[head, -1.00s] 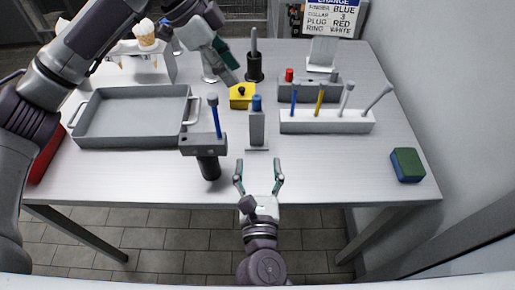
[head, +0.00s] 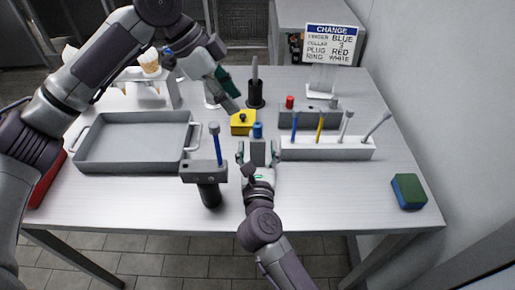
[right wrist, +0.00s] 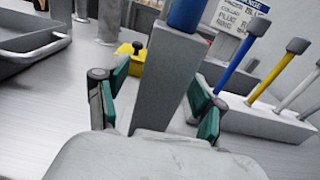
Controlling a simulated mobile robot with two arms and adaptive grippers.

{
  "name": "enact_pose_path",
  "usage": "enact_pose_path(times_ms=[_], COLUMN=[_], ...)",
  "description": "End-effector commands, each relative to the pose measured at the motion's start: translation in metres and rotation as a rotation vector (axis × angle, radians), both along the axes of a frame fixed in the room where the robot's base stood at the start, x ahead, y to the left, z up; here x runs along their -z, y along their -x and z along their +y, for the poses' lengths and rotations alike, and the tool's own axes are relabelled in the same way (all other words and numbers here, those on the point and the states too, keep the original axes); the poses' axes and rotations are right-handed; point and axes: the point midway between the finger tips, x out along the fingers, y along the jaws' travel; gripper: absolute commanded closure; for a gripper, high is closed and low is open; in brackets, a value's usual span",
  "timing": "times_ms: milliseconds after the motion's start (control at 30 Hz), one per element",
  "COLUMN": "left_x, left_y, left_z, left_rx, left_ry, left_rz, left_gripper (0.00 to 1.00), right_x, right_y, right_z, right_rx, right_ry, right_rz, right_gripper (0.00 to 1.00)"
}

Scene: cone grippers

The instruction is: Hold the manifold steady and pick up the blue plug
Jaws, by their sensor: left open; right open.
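A grey upright block (head: 258,152), which looks like the manifold, stands on the table with the blue plug (head: 258,130) upright in its top. In the right wrist view the block (right wrist: 163,75) rises between my fingers, and the lower part of the blue plug (right wrist: 187,14) shows at the top edge. My right gripper (head: 258,152) is open, one green-padded finger on each side of the block. Gaps show beside it, so it is not clamped. My left gripper (head: 232,92) is open and empty above and behind the yellow box, left of the black holder.
A yellow box (head: 243,122) sits just behind the block. A tool holder with a blue-shafted tool (head: 204,172) stands at left front, a grey tray (head: 135,165) further left. A white rack (head: 325,154) of several rods is close on the right. The front right table is mostly clear.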

Motion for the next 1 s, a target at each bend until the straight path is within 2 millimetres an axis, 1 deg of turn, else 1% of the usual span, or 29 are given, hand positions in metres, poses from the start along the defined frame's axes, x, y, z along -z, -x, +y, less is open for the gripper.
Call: enact_pose_path(times_ms=[167, 300, 567, 600, 967, 1000], left_x=[0.0, 0.0, 0.0, 0.0, 0.0, 0.0], left_y=[0.0, 0.0, 0.0, 0.0, 0.0, 0.0001], left_z=[0.0, -0.0001, -0.0001, -0.0001, -0.0001, -0.0002], left_rx=[0.0, 0.0, 0.0, 0.0, 0.0, 0.001], left_ry=[0.0, 0.0, 0.0, 0.0, 0.0, 0.0], left_rz=[0.0, 0.0, 0.0, 0.0, 0.0, 0.0], left_gripper=[0.58, 0.58, 0.58, 0.58, 0.58, 0.53], right_x=[-0.0002, -0.0002, -0.0002, -0.0002, -0.0002, -0.0002], right_y=[0.0, 0.0002, 0.0003, 0.0003, 0.0004, 0.0004], right_z=[0.0, 0.0, 0.0, 0.0, 0.0001, 0.0001], right_rx=[0.0, 0.0, 0.0, 0.0, 0.0, 0.0], right_ry=[-0.001, 0.0, 0.0, 0.0, 0.0, 0.0], right_rz=[0.0, 0.0, -0.001, -0.001, -0.001, -0.001], right_gripper=[0.31, 0.55, 0.98, 1.0, 1.0, 1.0])
